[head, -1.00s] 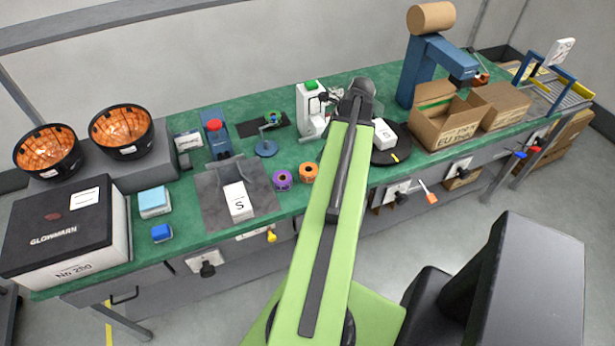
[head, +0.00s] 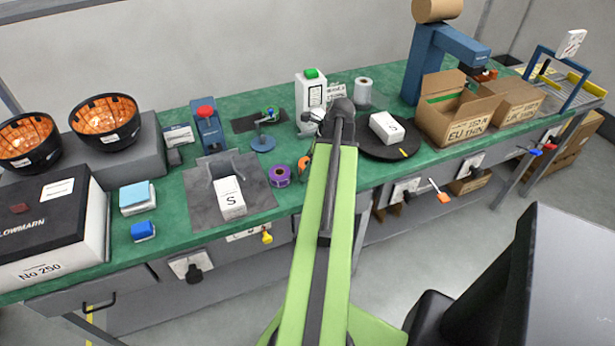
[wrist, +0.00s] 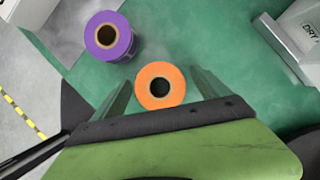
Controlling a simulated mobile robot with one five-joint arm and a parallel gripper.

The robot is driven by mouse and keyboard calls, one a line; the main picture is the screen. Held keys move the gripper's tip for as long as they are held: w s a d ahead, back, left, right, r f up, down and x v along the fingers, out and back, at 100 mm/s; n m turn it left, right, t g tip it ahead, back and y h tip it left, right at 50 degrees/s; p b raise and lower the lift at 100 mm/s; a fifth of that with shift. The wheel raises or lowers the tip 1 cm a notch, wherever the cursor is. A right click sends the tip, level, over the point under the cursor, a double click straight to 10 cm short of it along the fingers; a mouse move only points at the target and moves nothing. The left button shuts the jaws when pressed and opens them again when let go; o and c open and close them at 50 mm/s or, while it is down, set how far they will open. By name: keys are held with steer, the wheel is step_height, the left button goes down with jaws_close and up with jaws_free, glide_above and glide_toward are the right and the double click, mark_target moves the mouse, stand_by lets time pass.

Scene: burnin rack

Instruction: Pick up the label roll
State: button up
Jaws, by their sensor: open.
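An orange roll (wrist: 160,86) with a dark core stands on the green bench top; in the head view (head: 304,164) my arm hides most of it. A purple roll (wrist: 108,38) stands beside it and shows in the head view (head: 279,176). A white roll (head: 363,92) stands farther back. I cannot tell from markings which one is the label roll. My gripper (wrist: 163,77) is open, its two fingers on either side of the orange roll in the wrist view. Nothing is held, and I cannot tell whether the fingers touch the roll. In the head view the fingers are hidden.
A grey mat (head: 258,193) with a white box (head: 230,198) lies left of the purple roll. A white device (head: 309,97) and a black turntable (head: 374,145) with a white box (head: 386,127) are near my arm.

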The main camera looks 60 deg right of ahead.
mark_target(305, 162)
steer(key=shift+f, duration=0.2)
steer(key=shift+c, duration=0.5)
steer(key=c, duration=1.4)
steer(key=shift+r+p, duration=0.15)
steer(key=shift+p, duration=0.15)
steer(key=r+p, duration=0.5)
steer(key=shift+s+d+r, duration=0.1)
steer(key=shift+s+d, duration=0.25)
steer(key=s+d+r+p, duration=0.5)
steer(key=s+d, duration=0.1)
steer(key=s, duration=0.2)
steer(key=shift+s+d+r+p, duration=0.2)
steer(key=shift+r+p, duration=0.1)
steer(key=shift+p, duration=0.1)
